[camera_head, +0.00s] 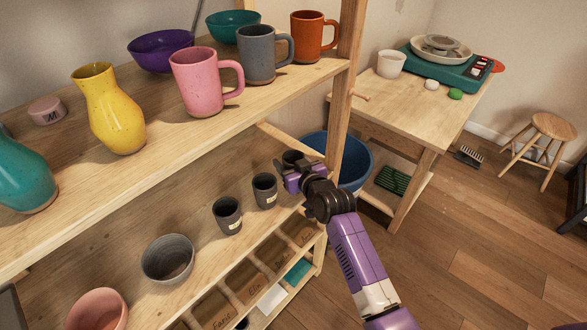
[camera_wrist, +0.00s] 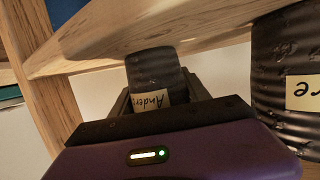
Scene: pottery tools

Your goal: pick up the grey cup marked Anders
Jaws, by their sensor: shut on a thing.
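The grey cup marked Anders (camera_wrist: 155,70) is between the fingers of my gripper (camera_wrist: 158,100) in the wrist view, its pale name label facing the camera. In the head view my gripper (camera_head: 286,172) is at the right end of the middle shelf. The dark cup (camera_head: 291,157) shows just behind the fingers there, partly hidden. My gripper is shut on this cup. I cannot tell whether its base touches the shelf. A second dark cup with a label ending in "re" (camera_wrist: 290,85) is close on the right in the wrist view.
Two labelled dark cups (camera_head: 265,190) (camera_head: 228,215) and a grey bowl (camera_head: 168,259) stand left along the same shelf (camera_head: 195,255). A wooden post (camera_head: 341,110) is close to the right. The upper shelf (camera_head: 200,130) with mugs is above. Labelled bins (camera_head: 245,282) are below.

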